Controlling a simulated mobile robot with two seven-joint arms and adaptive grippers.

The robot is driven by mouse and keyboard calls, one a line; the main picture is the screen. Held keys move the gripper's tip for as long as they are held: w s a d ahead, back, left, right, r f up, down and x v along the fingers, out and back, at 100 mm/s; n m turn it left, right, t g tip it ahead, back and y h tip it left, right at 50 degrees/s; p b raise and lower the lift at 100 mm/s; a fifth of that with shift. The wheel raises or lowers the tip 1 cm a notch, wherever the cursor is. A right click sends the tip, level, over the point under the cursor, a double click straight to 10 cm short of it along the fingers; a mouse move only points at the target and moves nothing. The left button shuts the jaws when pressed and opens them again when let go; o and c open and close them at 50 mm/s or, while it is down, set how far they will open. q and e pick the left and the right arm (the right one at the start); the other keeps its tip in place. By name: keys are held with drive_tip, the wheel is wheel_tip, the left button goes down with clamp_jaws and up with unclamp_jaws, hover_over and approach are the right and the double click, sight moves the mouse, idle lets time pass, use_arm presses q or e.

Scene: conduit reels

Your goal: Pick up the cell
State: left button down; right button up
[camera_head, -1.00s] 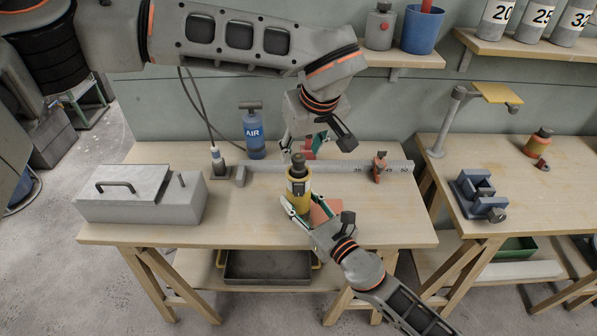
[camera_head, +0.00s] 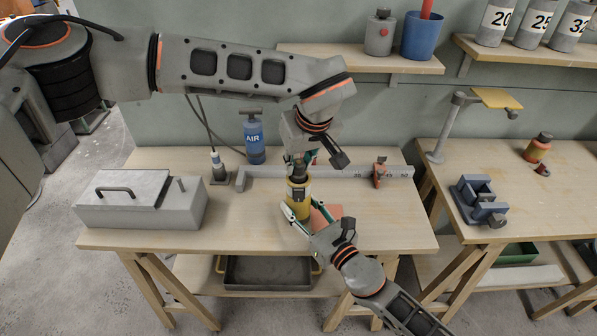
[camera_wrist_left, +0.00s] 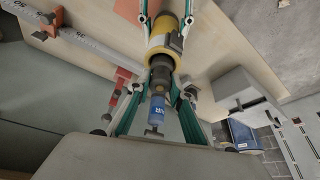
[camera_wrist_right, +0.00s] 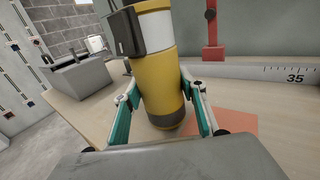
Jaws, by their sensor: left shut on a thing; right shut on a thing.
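The cell (camera_head: 298,192) is a yellow cylinder with a white band, a dark top and a dark box on its side. It stands upright over the middle workbench; I cannot tell whether its base touches the wood. My right gripper (camera_head: 297,212) is shut around its lower yellow body, one finger on each side, as the right wrist view also shows for the cell (camera_wrist_right: 163,92). My left gripper (camera_head: 300,163) comes from above and is shut on its dark top. The left wrist view shows the yellow body (camera_wrist_left: 163,38) beyond the fingers; the exact contact is partly hidden.
An orange mat (camera_head: 326,215) lies beside the cell. A long grey ruler bar (camera_head: 340,172) with a red clamp (camera_head: 379,172) runs behind it. A blue AIR bottle (camera_head: 254,140) and a grey lidded box (camera_head: 140,202) stand left. The bench's front right is clear.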

use_arm(q)
wheel_tip(320, 180, up, 10)
idle(0.5)
use_arm(e)
drive_tip(key=o, duration=1.4)
drive_tip(key=shift+o, duration=0.2)
